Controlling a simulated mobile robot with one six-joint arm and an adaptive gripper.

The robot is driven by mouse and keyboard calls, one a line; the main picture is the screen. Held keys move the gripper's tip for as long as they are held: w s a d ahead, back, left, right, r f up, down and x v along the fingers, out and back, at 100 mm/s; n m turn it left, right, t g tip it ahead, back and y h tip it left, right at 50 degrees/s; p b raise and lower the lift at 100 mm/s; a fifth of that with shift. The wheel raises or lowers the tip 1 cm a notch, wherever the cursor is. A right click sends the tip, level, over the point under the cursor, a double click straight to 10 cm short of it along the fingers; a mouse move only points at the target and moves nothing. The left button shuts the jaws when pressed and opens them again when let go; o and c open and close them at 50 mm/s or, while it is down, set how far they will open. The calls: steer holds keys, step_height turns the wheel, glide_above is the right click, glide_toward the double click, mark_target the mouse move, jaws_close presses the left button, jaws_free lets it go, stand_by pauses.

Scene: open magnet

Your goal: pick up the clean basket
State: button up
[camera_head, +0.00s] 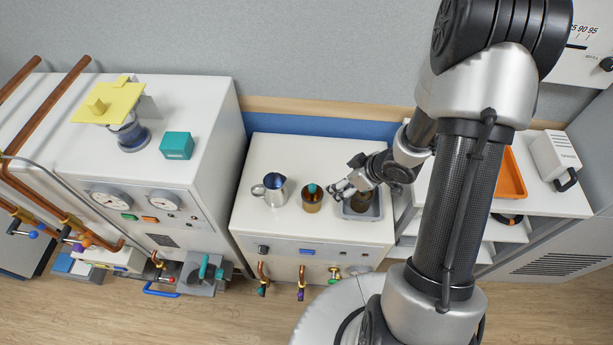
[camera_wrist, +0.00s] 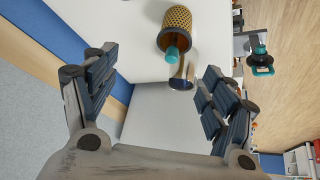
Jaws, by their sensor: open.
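A golden mesh basket (camera_wrist: 176,28) with a teal knob lies across the top of the wrist view. In the head view, a brown basket (camera_head: 312,202) with a teal top stands on the white middle counter. I cannot tell from its surface whether it is clean. My gripper (camera_head: 338,190) is just right of it in the head view, over the counter. In the wrist view my gripper (camera_wrist: 160,65) has its fingers wide apart with nothing held. The basket is beyond the fingertips, apart from them.
A metal pitcher (camera_head: 271,189) stands left of the basket; it also shows in the wrist view (camera_wrist: 184,72). A grey basin (camera_head: 374,212) sits under my wrist, its contents partly hidden. A teal box (camera_head: 177,146) is on the left cabinet. An orange tray (camera_head: 511,175) is at right.

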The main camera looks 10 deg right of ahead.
mark_target(315, 193)
steer(key=shift+y, duration=0.4)
steer(key=b+x, duration=0.1)
steer(key=x, duration=0.3)
steer(key=s+b+x, duration=0.1)
steer(key=b+x, duration=0.1)
steer(key=x, duration=0.2)
steer(key=a+b+x, duration=0.1)
steer(key=x, duration=0.3)
steer(key=shift+s+f, duration=0.25)
steer(key=shift+f, duration=0.35)
steer(key=shift+a+b+x, duration=0.2)
steer(key=shift+b+x, duration=1.25)
steer(key=shift+x, duration=1.6)
steer(key=shift+r, duration=0.15)
steer(key=c, duration=1.2)
